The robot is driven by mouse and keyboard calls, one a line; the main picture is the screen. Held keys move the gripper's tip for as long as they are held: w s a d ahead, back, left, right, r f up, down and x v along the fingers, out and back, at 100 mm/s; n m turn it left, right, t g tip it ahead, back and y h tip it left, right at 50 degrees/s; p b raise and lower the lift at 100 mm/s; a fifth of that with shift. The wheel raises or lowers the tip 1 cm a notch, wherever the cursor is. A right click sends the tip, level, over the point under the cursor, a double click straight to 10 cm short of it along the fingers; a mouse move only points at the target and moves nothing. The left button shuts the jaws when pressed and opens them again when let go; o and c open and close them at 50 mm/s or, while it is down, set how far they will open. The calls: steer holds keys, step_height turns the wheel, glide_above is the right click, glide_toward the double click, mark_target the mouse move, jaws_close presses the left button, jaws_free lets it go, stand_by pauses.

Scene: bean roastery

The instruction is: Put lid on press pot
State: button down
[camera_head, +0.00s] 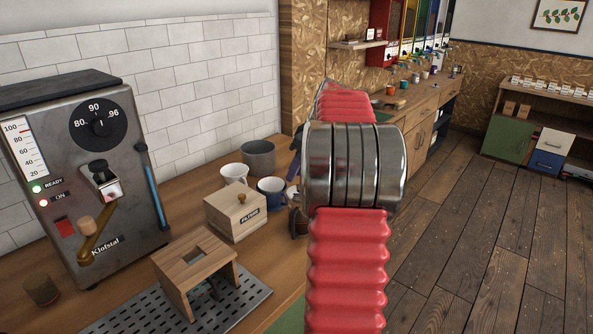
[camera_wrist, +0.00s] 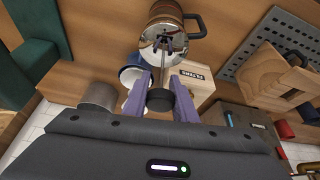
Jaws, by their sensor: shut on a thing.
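In the wrist view, my gripper (camera_wrist: 161,92) has its two purple fingers shut on the dark round knob (camera_wrist: 160,100) of the press pot lid. A thin rod runs from the knob to the shiny round lid (camera_wrist: 176,44), which mirrors the fingers. The steel press pot (camera_wrist: 160,12) with its black handle (camera_wrist: 196,24) stands on the wooden counter, with the lid lined up at its mouth. I cannot tell whether the lid touches the rim or hangs just above it. In the head view my arm hides most of the pot and lid.
The filter box (camera_head: 232,218), blue mug (camera_head: 268,193), white cup (camera_head: 232,174) and grey canister (camera_head: 258,158) stand close by. The wooden stand (camera_head: 190,275) sits on a perforated tray (camera_head: 250,296) before the steel machine (camera_head: 85,165).

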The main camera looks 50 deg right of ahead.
steer(key=shift+f, duration=0.25)
stand_by(0.3)
stand_by(0.4)
steer(key=c, duration=1.4)
jaws_free()
steer(key=shift+o, duration=0.2)
steer(key=v, duration=1.3)
steer(key=shift+s+r, duration=0.15)
steer(key=shift+r, duration=0.2)
